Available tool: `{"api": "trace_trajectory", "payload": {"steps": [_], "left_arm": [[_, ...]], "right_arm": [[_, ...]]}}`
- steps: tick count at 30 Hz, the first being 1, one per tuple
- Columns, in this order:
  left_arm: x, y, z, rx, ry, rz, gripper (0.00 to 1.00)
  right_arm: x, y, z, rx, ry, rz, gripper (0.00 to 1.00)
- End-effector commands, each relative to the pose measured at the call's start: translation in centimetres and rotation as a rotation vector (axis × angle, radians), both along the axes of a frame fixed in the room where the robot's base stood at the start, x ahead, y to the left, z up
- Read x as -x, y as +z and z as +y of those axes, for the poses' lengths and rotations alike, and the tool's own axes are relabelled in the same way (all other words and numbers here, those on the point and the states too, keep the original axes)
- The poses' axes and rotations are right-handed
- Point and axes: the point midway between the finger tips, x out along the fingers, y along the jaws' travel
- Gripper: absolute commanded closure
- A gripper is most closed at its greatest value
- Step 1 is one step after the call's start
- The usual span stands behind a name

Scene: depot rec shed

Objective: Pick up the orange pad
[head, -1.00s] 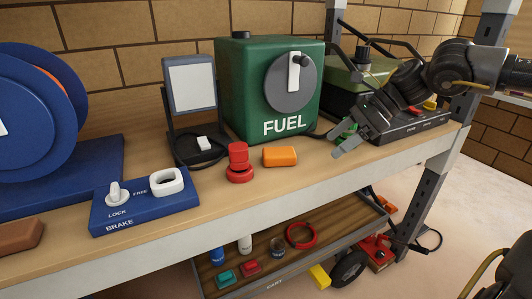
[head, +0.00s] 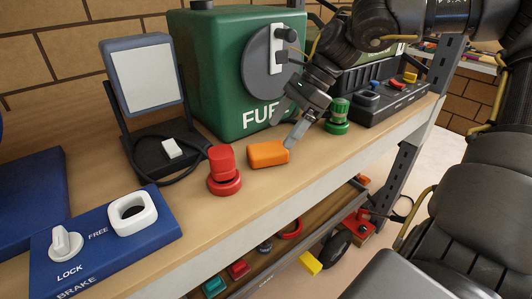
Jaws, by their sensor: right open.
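The orange pad (head: 268,153) is a small rounded block lying flat on the wooden workbench (head: 235,206), in front of the green fuel box. My right gripper (head: 285,128) is open just right of and above the pad. One finger comes down close to the pad's right end; I cannot tell whether it touches. The other finger shows behind it, in front of the fuel box. Nothing is seen between the fingers. My left gripper is not in the head view.
A red knob (head: 223,172) stands close left of the pad, a green knob (head: 338,118) to the right. The green fuel box (head: 212,85) stands behind. A blue brake panel (head: 105,248), a framed panel (head: 147,76) and a black switch box (head: 392,101) flank the space. Bare bench lies in front.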

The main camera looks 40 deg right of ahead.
Motion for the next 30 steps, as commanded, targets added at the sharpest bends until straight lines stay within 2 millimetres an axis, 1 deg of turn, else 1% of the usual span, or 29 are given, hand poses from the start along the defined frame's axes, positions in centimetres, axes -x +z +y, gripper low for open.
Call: {"api": "trace_trajectory", "payload": {"steps": [1,3,11,14,17,18,21,24,29,30], "left_arm": [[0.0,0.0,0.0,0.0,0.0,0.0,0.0],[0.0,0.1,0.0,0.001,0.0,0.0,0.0],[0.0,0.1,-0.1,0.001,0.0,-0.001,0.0],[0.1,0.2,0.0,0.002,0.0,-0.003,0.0],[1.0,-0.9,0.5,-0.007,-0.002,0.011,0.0],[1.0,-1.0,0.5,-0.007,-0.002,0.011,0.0],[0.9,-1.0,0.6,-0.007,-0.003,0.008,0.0],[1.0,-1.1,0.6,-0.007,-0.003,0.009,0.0],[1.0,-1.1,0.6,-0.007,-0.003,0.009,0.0],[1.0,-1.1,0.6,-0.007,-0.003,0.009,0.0]], "right_arm": [[-0.1,-0.6,0.4,0.0,0.002,0.003,0.2],[-0.3,-1.1,0.7,-0.001,0.003,0.0,0.2],[-0.6,-1.8,1.2,0.0,0.003,0.001,0.2],[-1.0,-2.9,2.0,-0.001,0.004,0.003,0.2],[-1.4,-4.1,2.8,-0.002,0.005,0.004,0.2],[-1.5,-4.7,3.0,-0.001,0.005,0.004,0.2],[-1.8,-5.4,3.5,-0.001,0.005,0.0,0.2],[-1.9,-5.8,3.7,-0.001,0.004,-0.001,0.2],[-1.9,-5.8,3.7,-0.001,0.004,-0.002,0.2],[-1.9,-5.8,3.7,-0.001,0.004,-0.002,0.21]]}}
